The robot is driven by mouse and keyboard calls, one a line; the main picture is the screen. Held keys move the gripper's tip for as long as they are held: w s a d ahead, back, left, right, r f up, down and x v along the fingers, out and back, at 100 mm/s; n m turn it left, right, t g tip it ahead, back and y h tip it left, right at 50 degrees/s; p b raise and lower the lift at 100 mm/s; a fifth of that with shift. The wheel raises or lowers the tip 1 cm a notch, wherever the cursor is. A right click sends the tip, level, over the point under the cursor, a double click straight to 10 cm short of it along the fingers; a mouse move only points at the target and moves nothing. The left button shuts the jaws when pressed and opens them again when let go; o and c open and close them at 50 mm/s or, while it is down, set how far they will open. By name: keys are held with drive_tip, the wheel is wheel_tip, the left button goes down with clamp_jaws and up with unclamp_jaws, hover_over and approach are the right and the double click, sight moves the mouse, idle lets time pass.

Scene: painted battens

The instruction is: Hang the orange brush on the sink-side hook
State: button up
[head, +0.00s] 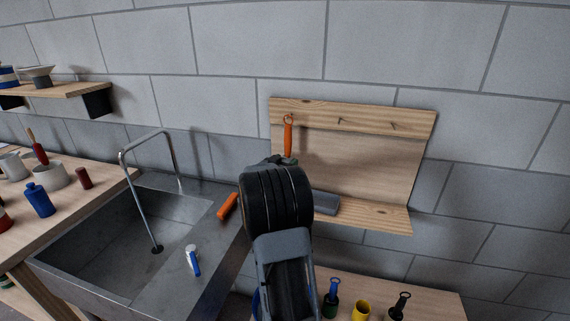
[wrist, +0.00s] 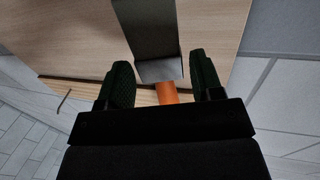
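The orange brush (head: 288,137) is upright at the leftmost, sink-side hook position on the wooden hook board (head: 350,113). Its ring is at the top, and the hook there is hidden behind it. My gripper (head: 272,160) is just below the visible handle and hides the brush's lower part. In the wrist view, the orange handle (wrist: 167,92) shows between the two dark fingers of my gripper (wrist: 162,83), with a gap on each side. The fingers are apart. A grey flat part (wrist: 147,35) adjoins the handle.
Two bare hooks (head: 340,121) are to the right. A grey block (head: 326,203) lies on the board's lower shelf. An orange piece (head: 228,206) and a blue-white item (head: 193,260) lie by the sink (head: 75,268). A tall tap (head: 142,200) stands left. Wall above is clear.

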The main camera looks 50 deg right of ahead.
drive_tip(key=shift+o, duration=1.2)
drive_tip(key=shift+a, duration=0.1)
drive_tip(key=b+v, duration=0.1)
drive_tip(key=v, duration=1.2)
drive_tip(key=shift+s+a, duration=0.15)
drive_tip(key=shift+a, duration=0.15)
drive_tip(key=shift+f, duration=0.1)
